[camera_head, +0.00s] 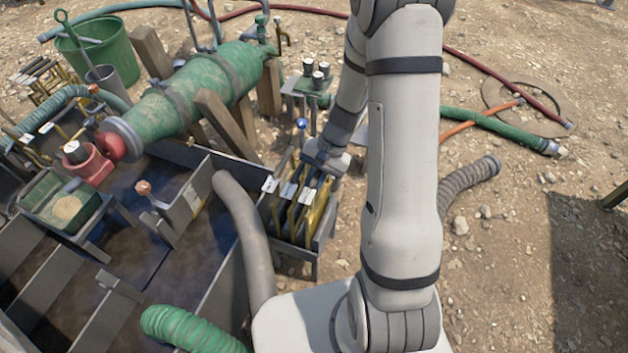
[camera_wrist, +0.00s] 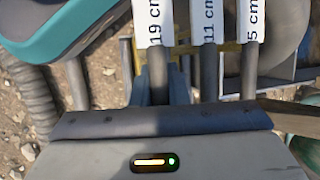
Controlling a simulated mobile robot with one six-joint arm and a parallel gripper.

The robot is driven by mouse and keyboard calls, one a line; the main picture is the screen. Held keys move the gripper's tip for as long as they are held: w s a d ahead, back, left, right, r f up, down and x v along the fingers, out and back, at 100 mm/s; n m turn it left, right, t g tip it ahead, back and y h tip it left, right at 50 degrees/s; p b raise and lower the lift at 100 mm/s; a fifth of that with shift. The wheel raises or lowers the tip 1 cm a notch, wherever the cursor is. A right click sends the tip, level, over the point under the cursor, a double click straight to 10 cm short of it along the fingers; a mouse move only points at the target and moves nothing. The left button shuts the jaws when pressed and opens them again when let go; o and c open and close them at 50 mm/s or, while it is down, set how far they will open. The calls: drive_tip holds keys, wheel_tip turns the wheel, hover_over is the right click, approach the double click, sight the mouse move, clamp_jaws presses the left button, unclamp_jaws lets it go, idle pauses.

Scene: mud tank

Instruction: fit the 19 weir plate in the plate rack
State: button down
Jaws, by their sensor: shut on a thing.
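The 19 cm weir plate shows in the wrist view by its white label (camera_wrist: 153,22) and grey stem. My gripper (camera_wrist: 160,92) is shut on that stem, just below the label; it also shows in the head view (camera_head: 318,172), over the rack. The plate rack (camera_head: 285,250) is a grey box holding upright yellow-edged plates. The 11 cm plate label (camera_wrist: 207,22) and 5 cm plate label (camera_wrist: 253,20) stand side by side to the right of the 19 cm one in the wrist view. I cannot tell whether the held plate's lower edge is seated in a slot.
A grey hose (camera_head: 245,235) curves beside the rack's left side. The mud tank (camera_head: 165,290) lies left, with a green pump body (camera_head: 185,95) behind. A small stand with dark-topped jars (camera_head: 312,80) is behind the rack.

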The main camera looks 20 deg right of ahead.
drive_tip(key=shift+f, duration=0.2)
drive_tip(key=c, duration=1.3)
unclamp_jaws()
drive_tip(key=shift+c, duration=0.2)
drive_tip(key=shift+r, duration=0.1)
drive_tip(key=p+v, duration=0.2)
drive_tip(key=v, duration=0.5)
drive_tip(key=shift+d+r+p, duration=0.15)
drive_tip(key=shift+r+p, duration=0.15)
drive_tip(key=shift+r, duration=0.05)
drive_tip(key=shift+r, duration=0.15)
drive_tip(key=s+r+n+t+h+p, duration=0.1)
drive_tip(key=s+r+p, duration=0.3)
drive_tip(key=r+p, duration=0.4)
drive_tip(key=s+a+r+n+t+h+p, duration=0.1)
drive_tip(key=s+r+p, duration=0.4)
drive_tip(key=r, duration=1.5)
drive_tip(key=s+r+n+t+h+p, duration=0.2)
drive_tip(key=s+r+n+h+p, duration=0.1)
drive_tip(key=r+p, duration=0.8)
wheel_tip(320, 180, up, 4)
drive_tip(key=shift+s+a+f+n+t, duration=0.1)
drive_tip(key=shift+s+a+n+t, duration=0.15)
drive_tip(key=shift+s+n, duration=0.6)
